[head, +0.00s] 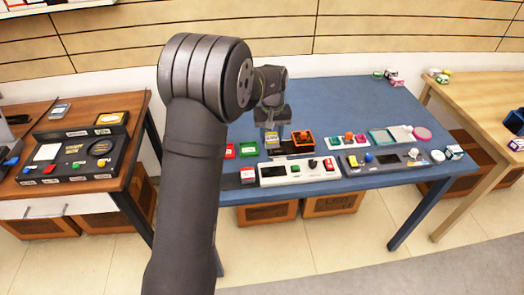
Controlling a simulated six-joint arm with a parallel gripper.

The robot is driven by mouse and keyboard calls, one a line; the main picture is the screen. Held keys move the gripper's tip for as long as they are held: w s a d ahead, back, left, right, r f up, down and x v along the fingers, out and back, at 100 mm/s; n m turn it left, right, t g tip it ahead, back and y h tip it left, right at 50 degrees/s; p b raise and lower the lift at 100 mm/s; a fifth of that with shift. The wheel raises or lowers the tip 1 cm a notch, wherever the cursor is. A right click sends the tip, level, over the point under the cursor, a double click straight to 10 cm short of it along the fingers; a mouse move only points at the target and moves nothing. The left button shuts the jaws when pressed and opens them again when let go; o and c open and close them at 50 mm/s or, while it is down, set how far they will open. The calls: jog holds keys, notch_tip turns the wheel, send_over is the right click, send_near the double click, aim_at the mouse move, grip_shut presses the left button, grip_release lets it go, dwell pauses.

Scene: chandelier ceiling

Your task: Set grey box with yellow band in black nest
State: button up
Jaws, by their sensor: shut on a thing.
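My gripper (272,126) points down over the left part of the blue table, shut on a small box (272,138). The box shows a yellow band and is upright; its lower edge is too small to judge whether it touches anything. A dark, low piece (290,154), possibly the black nest, lies just below and in front of the box, behind a white panel. I cannot tell whether the box is inside it or above it.
An orange and black holder (303,140) stands close right of the gripper. Red and green trays (247,149) lie left. A white panel (296,171) and a grey panel (385,159) line the front of the blue table (340,100).

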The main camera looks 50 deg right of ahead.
jog(key=shift+w+d+f, duration=0.4)
jog(key=shift+d+f, duration=0.8)
jog(key=shift+d, duration=0.05)
jog(key=shift+w+d+f, duration=0.4)
jog(key=shift+d+f, duration=0.85)
jog(key=shift+d, duration=0.05)
jog(key=shift+w+d+f, duration=0.4)
jog(key=shift+d+f, duration=0.8)
jog(key=shift+d, duration=0.05)
jog(key=shift+f, duration=1.05)
jog(key=o, duration=1.5)
jog(key=shift+r, duration=3.75)
